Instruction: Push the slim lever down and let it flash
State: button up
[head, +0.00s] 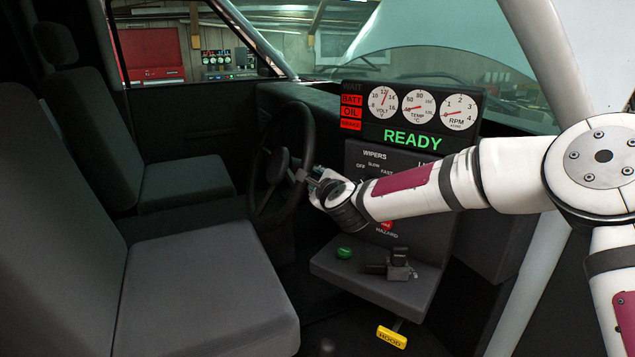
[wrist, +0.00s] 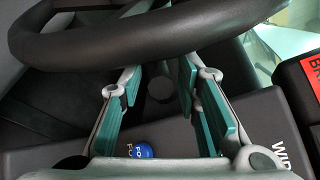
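My gripper (head: 306,175) is beside the right rim of the black steering wheel (head: 256,165). In the wrist view its two teal-padded fingers (wrist: 159,85) stand apart, with a clear gap between them. The steering wheel rim (wrist: 120,40) crosses just beyond the fingertips, and I cannot tell whether they touch it. A dark rounded shape (wrist: 160,90) shows between the fingers; I cannot tell whether it is part of the slim lever. I cannot make out the slim lever clearly in either view; the wheel and my gripper may hide it.
The dash carries gauges (head: 417,108), a green READY sign (head: 412,139) and a wiper panel (head: 375,156), partly behind my arm. A blue fog knob (wrist: 144,151) is below the fingers. A green knob (head: 344,253), black lever block (head: 399,266) and yellow hood handle (head: 391,337) are lower.

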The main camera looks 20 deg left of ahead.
grip_shut()
jog(key=shift+f, duration=0.1)
notch_tip(320, 180, down, 8)
jog(key=m+t+y+b, duration=0.1)
jog(key=t+y+b, duration=0.2)
jog(key=b, duration=1.2)
jog(key=shift+d+f+t+y, duration=0.25)
jog(key=shift+t+y, duration=0.15)
jog(key=shift+t, duration=0.5)
jog(key=shift+s, duration=0.1)
jog(key=shift+o, duration=1.7)
grip_release()
jog(key=shift+s, duration=0.1)
